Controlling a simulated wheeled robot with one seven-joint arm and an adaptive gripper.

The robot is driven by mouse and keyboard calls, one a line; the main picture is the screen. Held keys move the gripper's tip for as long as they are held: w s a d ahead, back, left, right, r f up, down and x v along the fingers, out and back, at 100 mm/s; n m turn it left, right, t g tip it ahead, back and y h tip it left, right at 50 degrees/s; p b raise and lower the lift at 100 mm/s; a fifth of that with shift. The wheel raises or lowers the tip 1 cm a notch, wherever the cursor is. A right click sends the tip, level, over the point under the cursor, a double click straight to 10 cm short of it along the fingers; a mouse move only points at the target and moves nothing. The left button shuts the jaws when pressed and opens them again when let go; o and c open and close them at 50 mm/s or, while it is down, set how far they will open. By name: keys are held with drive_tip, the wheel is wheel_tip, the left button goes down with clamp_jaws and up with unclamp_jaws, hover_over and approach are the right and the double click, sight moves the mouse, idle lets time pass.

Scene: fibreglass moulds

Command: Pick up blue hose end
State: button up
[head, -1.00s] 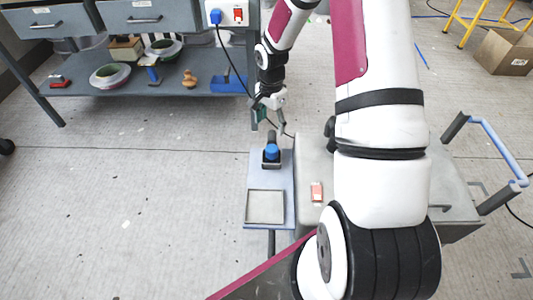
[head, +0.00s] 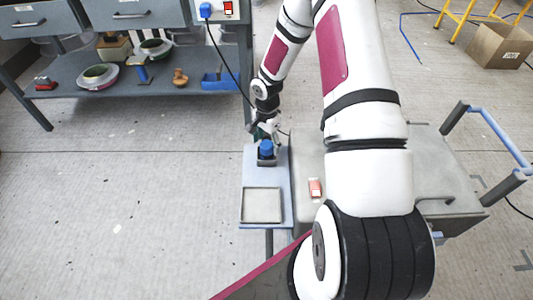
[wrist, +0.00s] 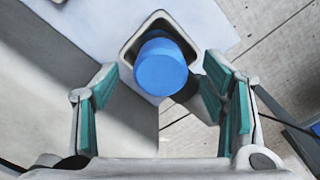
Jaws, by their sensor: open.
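The blue hose end (head: 266,148) is a short blue cylinder standing in a dark square holder (head: 267,162) at the far end of a pale blue board. In the wrist view the hose end (wrist: 160,67) shows from above, a little tilted in the square holder (wrist: 128,52). My gripper (head: 264,131) is just above and behind it in the head view. In the wrist view my gripper (wrist: 160,88) is open, with one teal-padded finger on each side. The hose end appears between and slightly beyond the fingertips. Contact cannot be told.
The board (head: 250,172) also carries a square grey tray (head: 262,205). A grey cart (head: 440,180) with a red-and-white item (head: 315,188) stands right of it. A workbench (head: 150,88) with several items is behind left. A dark cord hangs near my arm. Floor at left is clear.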

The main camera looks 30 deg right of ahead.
wheel_tip(320, 180, down, 2)
drive_tip(key=c, duration=1.3)
wheel_tip(320, 180, up, 10)
drive_tip(key=p, duration=0.3)
